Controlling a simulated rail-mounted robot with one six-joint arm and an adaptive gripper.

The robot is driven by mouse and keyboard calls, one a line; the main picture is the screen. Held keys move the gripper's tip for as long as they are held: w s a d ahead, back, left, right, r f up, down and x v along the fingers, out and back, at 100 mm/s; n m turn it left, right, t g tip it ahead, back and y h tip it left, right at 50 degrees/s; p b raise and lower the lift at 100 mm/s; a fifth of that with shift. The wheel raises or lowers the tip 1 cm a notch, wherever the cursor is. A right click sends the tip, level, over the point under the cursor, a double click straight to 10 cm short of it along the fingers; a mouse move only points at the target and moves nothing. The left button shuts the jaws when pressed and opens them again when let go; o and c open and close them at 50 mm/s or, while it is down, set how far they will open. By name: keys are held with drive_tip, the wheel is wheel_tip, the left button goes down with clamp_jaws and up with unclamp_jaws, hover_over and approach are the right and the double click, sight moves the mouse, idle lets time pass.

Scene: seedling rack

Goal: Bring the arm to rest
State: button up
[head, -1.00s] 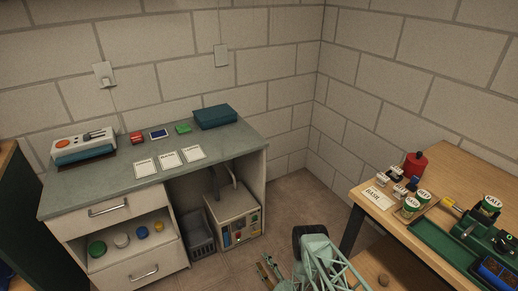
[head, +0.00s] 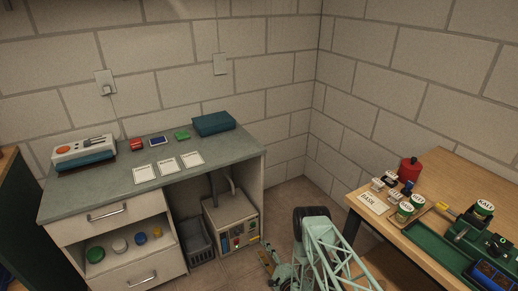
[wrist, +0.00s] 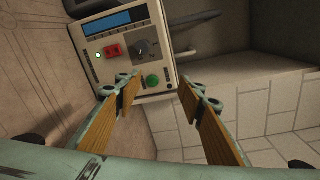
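My gripper (wrist: 155,100) shows in the wrist view with its two wood-faced fingers spread well apart and nothing between them. It is open and empty. Beyond the fingers is the front panel of a beige machine (wrist: 125,45) with a blue display, a red switch, a dark knob and a green button. In the head view my gripper (head: 268,262) is low, in front of the same machine (head: 222,215), partly hidden by my arm. My pale green lattice arm stands at the bottom centre, between the two tables.
A grey-topped cabinet (head: 100,193) with an open shelf stands left. A grey bin (head: 195,240) sits beside the machine. A wooden table (head: 455,185) with jars and a green tray (head: 425,238) stands right. Bare floor (head: 290,200) lies behind my arm.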

drive_tip(key=w+d+r+n+g+h, duration=0.1)
drive_tip(key=w+d+r+n, duration=0.1)
drive_tip(key=w+r, duration=0.65)
drive_tip(key=w+d+r+n+h, duration=0.1)
drive_tip(key=w+r, duration=0.4)
drive_tip(key=r, duration=0.7)
drive_tip(key=w+d+r+n+g+h, duration=0.1)
drive_tip(key=w+d+r+n, duration=0.1)
drive_tip(key=w+r, duration=0.65)
drive_tip(key=s+d+r+n+g+h, duration=0.1)
drive_tip(key=s+d+r, duration=0.2)
drive_tip(key=r, duration=0.8)
drive_tip(key=s+d+r+n+g+h, duration=0.1)
drive_tip(key=s+d+r+n, duration=0.15)
drive_tip(key=r, duration=0.95)
drive_tip(key=s+d+r+h, duration=0.2)
drive_tip(key=s+r, duration=0.1)
drive_tip(key=r, duration=0.8)
drive_tip(key=s+d+r+n+g+h, duration=0.1)
drive_tip(key=s+d+r+n+g, duration=0.15)
drive_tip(key=s+r, duration=1.1)
drive_tip(key=s+d+r+n+g, duration=0.1)
drive_tip(key=s+d+r, duration=0.3)
drive_tip(key=s+r, duration=0.9)
drive_tip(key=s+n+g, duration=0.3)
drive_tip(key=s+n, duration=0.1)
drive_tip(key=s, duration=4.2)
drive_tip(key=shift+s+a+p, duration=0.15)
drive_tip(key=shift+s+p, duration=0.1)
drive_tip(key=shift+p, duration=0.05)
